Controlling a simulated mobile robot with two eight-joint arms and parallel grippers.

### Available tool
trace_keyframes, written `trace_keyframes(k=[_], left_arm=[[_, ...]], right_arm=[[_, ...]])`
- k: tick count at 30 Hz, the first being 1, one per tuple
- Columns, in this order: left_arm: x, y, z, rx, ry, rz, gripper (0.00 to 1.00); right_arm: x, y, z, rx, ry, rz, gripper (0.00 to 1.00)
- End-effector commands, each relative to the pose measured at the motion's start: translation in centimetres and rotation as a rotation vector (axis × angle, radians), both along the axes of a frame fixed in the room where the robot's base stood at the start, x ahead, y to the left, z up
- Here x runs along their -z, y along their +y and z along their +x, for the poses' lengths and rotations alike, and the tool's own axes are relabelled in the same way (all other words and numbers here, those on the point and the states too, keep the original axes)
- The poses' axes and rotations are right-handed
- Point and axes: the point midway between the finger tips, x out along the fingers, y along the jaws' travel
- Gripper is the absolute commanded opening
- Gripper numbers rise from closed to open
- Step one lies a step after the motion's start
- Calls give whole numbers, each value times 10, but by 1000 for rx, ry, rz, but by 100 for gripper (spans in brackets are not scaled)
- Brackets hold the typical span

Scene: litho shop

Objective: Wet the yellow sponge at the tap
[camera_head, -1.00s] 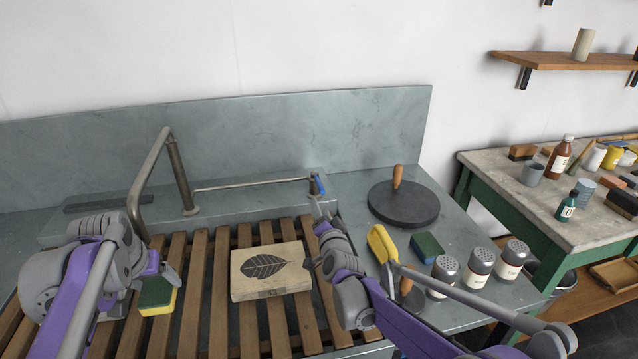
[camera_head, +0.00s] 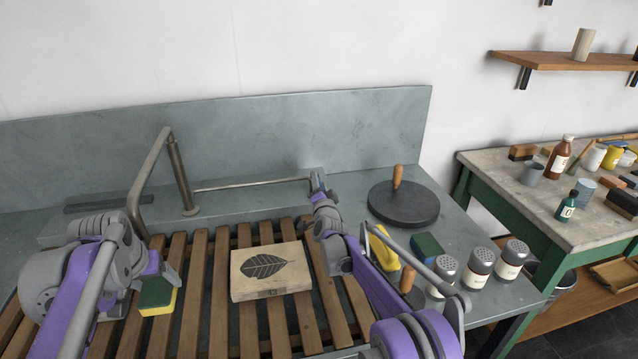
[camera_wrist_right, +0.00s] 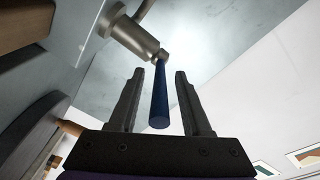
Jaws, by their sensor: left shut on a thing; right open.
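The sponge (camera_head: 157,297), with a dark green top and a yellow underside, is in my left gripper (camera_head: 168,274), above the wooden slats. It appears in front of the bent tap pipe (camera_head: 178,170); the gap to the outlet is unclear, and no water is visible. My right gripper (camera_head: 316,186) is at the far end of the tap's thin rod (camera_head: 255,185). In the right wrist view, the blue tap lever (camera_wrist_right: 160,100) stands between the open fingers of my right gripper (camera_wrist_right: 158,92), with space on both sides.
A stone block with a leaf print (camera_head: 270,272) lies on the wooden slats (camera_head: 205,312). A dark disc with a wooden handle (camera_head: 403,205), a green-blue block (camera_head: 427,247) and shaker jars (camera_head: 479,267) stand to the right. A cluttered side table (camera_head: 500,168) is further right.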

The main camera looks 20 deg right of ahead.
Motion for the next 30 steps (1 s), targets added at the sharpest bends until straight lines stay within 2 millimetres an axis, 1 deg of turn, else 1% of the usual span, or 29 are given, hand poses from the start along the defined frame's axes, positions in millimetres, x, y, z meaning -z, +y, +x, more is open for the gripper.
trace_keyframes(k=[4, 12, 20, 21, 30], left_arm=[[0, 0, 0, 0, 0, 0, 35], [0, 0, 0, 0, 0, 0, 35], [0, 0, 0, 0, 0, 0, 35], [0, 0, 0, 0, 0, 0, 35], [0, 0, 0, 0, 0, 0, 35]], right_arm=[[0, -1, 7, 0, 0, 0, 48], [0, -1, 7, 0, 0, 0, 48], [0, -1, 7, 0, 0, 0, 2], [0, -1, 7, 0, 0, 0, 0], [0, -1, 7, 0, 0, 0, 0]])
